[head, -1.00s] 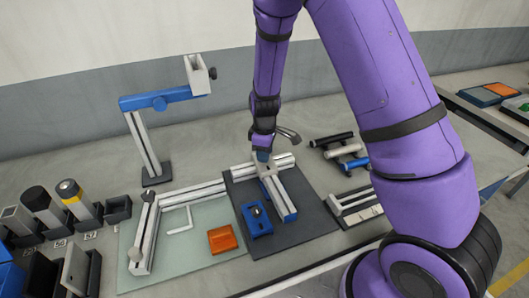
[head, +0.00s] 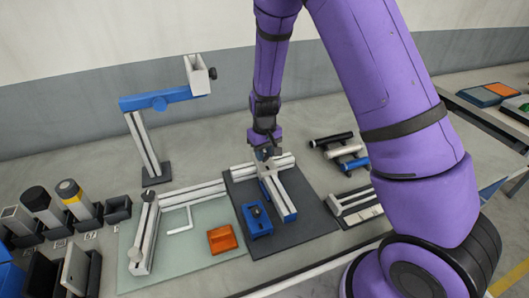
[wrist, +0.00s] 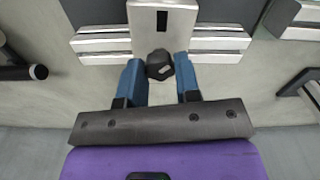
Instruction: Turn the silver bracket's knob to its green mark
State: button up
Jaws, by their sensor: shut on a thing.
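The silver bracket (wrist: 162,18) shows at the top of the wrist view as a pale plate with a dark slot, set across silver rails. Its dark knob (wrist: 160,66) sits between the two blue fingertips of my gripper (wrist: 160,78). My gripper is shut on the knob, though a narrow gap appears beside it from this angle. In the head view my gripper (head: 265,154) is down at the rear of the silver rail assembly (head: 238,176), and hides the knob there. I cannot see a green mark in either view.
A blue block with a knob (head: 257,220) and an orange block (head: 222,239) lie in front. A stand with a blue arm (head: 155,100) rises at the left. Several dark, silver and blue cylinders (head: 343,152) lie close by at the right.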

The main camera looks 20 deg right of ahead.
aim_at(265, 154)
jog(key=m, duration=1.3)
jog(key=shift+m, duration=0.3)
jog(key=m, duration=1.2)
jog(key=shift+m, duration=0.4)
jog(key=o, duration=0.9)
jog(key=shift+o, duration=0.2)
notch_tip(265, 154, up, 11)
